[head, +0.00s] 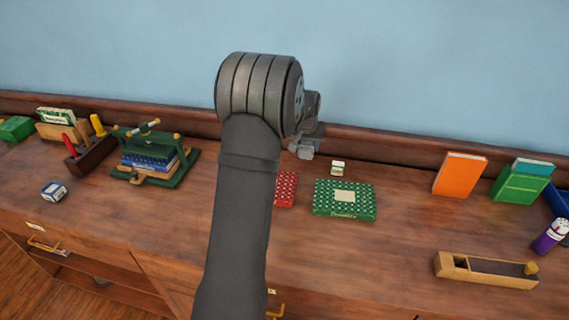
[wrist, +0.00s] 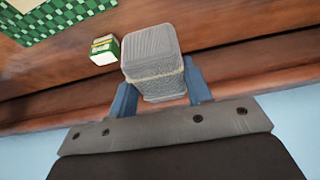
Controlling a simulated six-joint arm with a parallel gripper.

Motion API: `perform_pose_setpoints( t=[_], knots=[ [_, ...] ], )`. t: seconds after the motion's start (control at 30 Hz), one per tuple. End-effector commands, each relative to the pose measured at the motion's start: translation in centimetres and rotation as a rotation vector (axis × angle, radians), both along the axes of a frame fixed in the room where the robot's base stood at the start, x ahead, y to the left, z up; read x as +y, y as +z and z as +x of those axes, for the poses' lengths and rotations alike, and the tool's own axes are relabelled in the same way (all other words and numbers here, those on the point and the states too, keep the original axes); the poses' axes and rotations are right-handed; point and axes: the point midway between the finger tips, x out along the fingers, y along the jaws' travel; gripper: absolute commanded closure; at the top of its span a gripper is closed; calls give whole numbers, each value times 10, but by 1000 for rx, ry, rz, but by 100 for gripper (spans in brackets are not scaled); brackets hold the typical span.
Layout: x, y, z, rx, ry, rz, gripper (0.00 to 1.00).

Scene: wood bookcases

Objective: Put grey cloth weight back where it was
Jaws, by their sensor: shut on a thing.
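The grey cloth weight (wrist: 152,55) is a ribbed, block-shaped thing with a pale cord seam around it. In the wrist view my gripper (wrist: 158,85) is shut on it, with one blue finger on each side. In the head view the weight (head: 303,148) shows small and grey below my gripper (head: 308,128), which is partly hidden behind my own wrist. The weight appears held above the back of the wooden top. A small white and green box (wrist: 105,49) lies close beside it in the wrist view.
On the top (head: 400,240), a green patterned book (head: 345,199) and a red one (head: 286,188) lie near the small box (head: 338,168). A green press (head: 155,155) stands left. An orange book (head: 460,175) and a wooden plane (head: 487,269) are right. The back ledge (head: 400,150) runs behind.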

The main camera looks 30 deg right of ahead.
Motion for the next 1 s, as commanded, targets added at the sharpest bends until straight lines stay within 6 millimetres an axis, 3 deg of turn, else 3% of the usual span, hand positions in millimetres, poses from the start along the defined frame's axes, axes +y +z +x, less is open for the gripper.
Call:
perform_pose_setpoints(
  t=[0.1,0.23,0.7,1.0],
  knots=[
    [-19,-4,2,-2,-1,-2,95],
    [-24,-9,9,-1,3,-2,95],
    [8,-65,95,-2,4,-1,95],
    [14,-79,113,-2,2,-2,95]
  ],
)
